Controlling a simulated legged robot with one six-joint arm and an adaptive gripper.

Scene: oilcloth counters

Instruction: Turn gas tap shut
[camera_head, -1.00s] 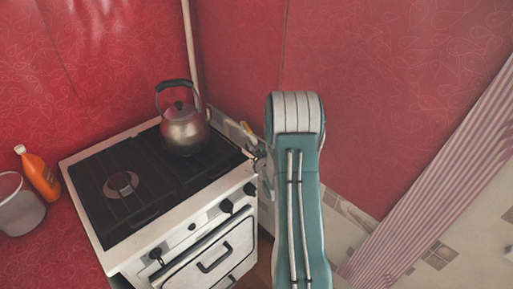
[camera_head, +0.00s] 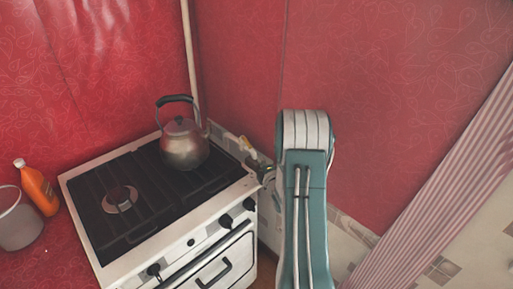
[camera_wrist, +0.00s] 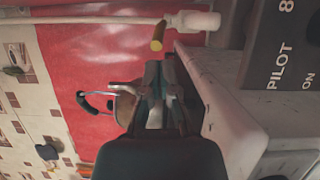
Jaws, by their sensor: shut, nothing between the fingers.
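The gas tap shows as a yellow handle (camera_wrist: 157,38) in the wrist view, beside a pale pipe (camera_wrist: 100,20) with a white fitting (camera_wrist: 197,20). In the head view a small yellow piece (camera_head: 246,143) shows behind the stove's right rear corner. My gripper (camera_wrist: 166,68) is shut and empty, with its fingertips just short of the yellow handle in the picture. I cannot tell whether they touch it. In the head view my gripper (camera_head: 263,171) is small and partly hidden beside the stove's right edge.
The white stove (camera_head: 205,205) stands close to my gripper. A metal kettle (camera_head: 184,148) sits on its back right. An orange bottle (camera_head: 39,188) and a pale bucket (camera_head: 17,222) stand at left. Red walls close the corner; a striped curtain (camera_head: 440,195) hangs right.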

